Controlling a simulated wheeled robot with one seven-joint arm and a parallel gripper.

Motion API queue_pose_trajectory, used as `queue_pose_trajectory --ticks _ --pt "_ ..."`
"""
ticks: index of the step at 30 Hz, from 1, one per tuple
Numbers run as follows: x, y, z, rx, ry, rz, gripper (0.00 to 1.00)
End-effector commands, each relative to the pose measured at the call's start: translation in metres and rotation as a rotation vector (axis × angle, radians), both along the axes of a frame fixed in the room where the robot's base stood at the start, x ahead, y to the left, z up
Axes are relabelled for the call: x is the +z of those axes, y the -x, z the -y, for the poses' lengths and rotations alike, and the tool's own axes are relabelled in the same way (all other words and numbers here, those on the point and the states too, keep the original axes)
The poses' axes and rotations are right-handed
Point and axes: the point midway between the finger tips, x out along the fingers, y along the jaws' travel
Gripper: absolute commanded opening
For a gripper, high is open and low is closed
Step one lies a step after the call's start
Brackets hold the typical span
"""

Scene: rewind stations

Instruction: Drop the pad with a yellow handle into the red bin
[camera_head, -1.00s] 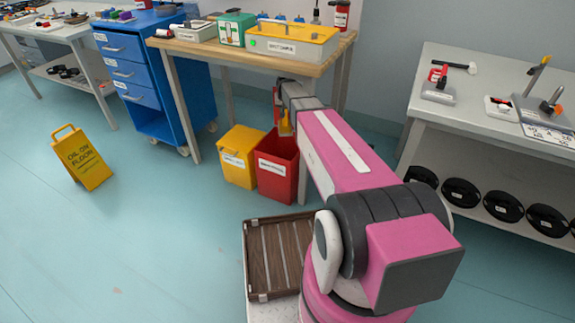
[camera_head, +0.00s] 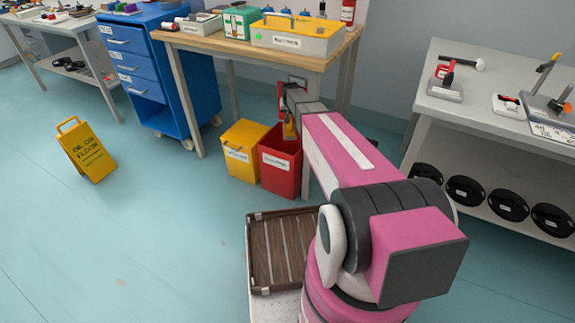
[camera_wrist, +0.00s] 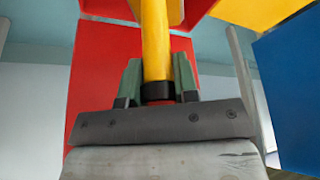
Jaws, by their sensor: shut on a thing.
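My gripper (camera_wrist: 157,88) is shut on the yellow handle (camera_wrist: 155,40), which stands between its two green fingers in the wrist view. In the head view the yellow handle (camera_head: 289,128) hangs below my gripper (camera_head: 290,108), near the rear part of the red bin's opening. The pad itself is not clearly visible. The red bin (camera_head: 280,178) stands on the floor with a white label on its front and an open top. In the wrist view, red bin walls (camera_wrist: 92,75) show behind the fingers and handle.
A yellow bin (camera_head: 240,166) stands left of the red one. A wooden-topped table (camera_head: 318,62) rises behind, with a blue drawer cabinet (camera_head: 150,88) to its left. A yellow floor sign (camera_head: 90,155) stands at left. A grey bench (camera_head: 440,103) is at right.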

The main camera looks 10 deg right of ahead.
Motion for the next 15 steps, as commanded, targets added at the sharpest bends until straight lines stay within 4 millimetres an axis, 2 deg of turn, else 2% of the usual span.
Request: queue_pose_trajectory --ticks 2,3,5,15 --pt "0.0003 0.0001 0.0 0.0 0.0 0.0 0.09" --pt "0.0003 0.0001 0.0 0.0 0.0 0.0 0.41" --pt "0.0002 0.0001 0.0 0.0 0.0 0.0 0.58" --pt "0.0031 0.0017 -0.0002 0.0 0.0 0.0 0.58"
